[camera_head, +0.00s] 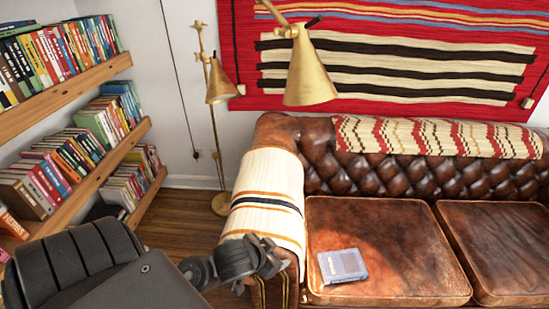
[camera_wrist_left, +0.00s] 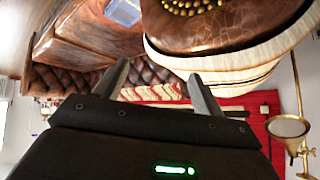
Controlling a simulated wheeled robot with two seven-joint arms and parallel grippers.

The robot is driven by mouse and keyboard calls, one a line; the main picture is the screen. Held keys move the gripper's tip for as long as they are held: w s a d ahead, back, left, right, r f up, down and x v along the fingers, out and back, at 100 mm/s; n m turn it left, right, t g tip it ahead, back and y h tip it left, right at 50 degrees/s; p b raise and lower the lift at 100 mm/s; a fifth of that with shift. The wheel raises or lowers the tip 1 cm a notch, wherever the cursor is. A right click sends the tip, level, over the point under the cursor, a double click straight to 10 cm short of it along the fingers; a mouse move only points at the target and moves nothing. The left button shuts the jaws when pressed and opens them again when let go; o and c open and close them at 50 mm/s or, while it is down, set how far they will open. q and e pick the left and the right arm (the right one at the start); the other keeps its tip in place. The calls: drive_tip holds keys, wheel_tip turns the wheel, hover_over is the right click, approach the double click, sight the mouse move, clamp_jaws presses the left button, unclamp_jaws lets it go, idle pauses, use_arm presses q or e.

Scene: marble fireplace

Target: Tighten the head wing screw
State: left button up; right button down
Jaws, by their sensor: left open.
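A large brass lamp shade (camera_head: 309,78) hangs at top centre in the head view, on a brass arm cut off by the top edge. A small dark peg (camera_head: 314,21), perhaps the wing screw, sticks out above this shade. A brass floor lamp (camera_head: 213,125) with a smaller shade stands behind, left of the sofa. A brass shade (camera_wrist_left: 288,127) also shows at the right of the left wrist view. My left gripper (camera_head: 264,272) is low beside the sofa's left arm, well below the lamp shades. Its two fingers (camera_wrist_left: 158,72) are apart with nothing between them. My right gripper is out of view.
The brown leather sofa (camera_head: 375,235) fills the right side, with a striped blanket (camera_head: 268,195) over its arm and a blue-grey book (camera_head: 342,266) on its seat. Bookshelves (camera_head: 75,85) line the left wall. A red striped hanging (camera_head: 400,95) covers the back wall.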

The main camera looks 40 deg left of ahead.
use_arm(q)
drive_tip(key=w+a+r+t+h, duration=0.1)
drive_tip(key=w+a+r+t, duration=0.15)
drive_tip(key=w+r, duration=0.45)
drive_tip(key=w+a+r+m+t+h, duration=0.1)
drive_tip(key=w+a+r+t, duration=0.15)
drive_tip(key=r, duration=0.75)
drive_tip(key=w+a+r+t+h, duration=0.1)
drive_tip(key=w+a+r+t, duration=0.15)
drive_tip(key=w+r, duration=0.5)
drive_tip(key=n+t+p, duration=0.1)
drive_tip(key=t+p, duration=0.1)
drive_tip(key=p, duration=0.5)
approach(279, 33)
drive_tip(key=w, duration=0.6)
drive_tip(key=shift+w+d+r, duration=0.1)
drive_tip(key=shift+d+r, duration=0.25)
drive_tip(key=shift+d, duration=0.05)
drive_tip(key=shift+w+d+f+p, duration=0.1)
drive_tip(key=shift+w+p, duration=0.1)
drive_tip(key=shift+w, duration=0.35)
drive_tip(key=shift+w+d+f+p, duration=0.1)
drive_tip(key=shift+w+f+p, duration=0.1)
drive_tip(key=shift+w, duration=0.3)
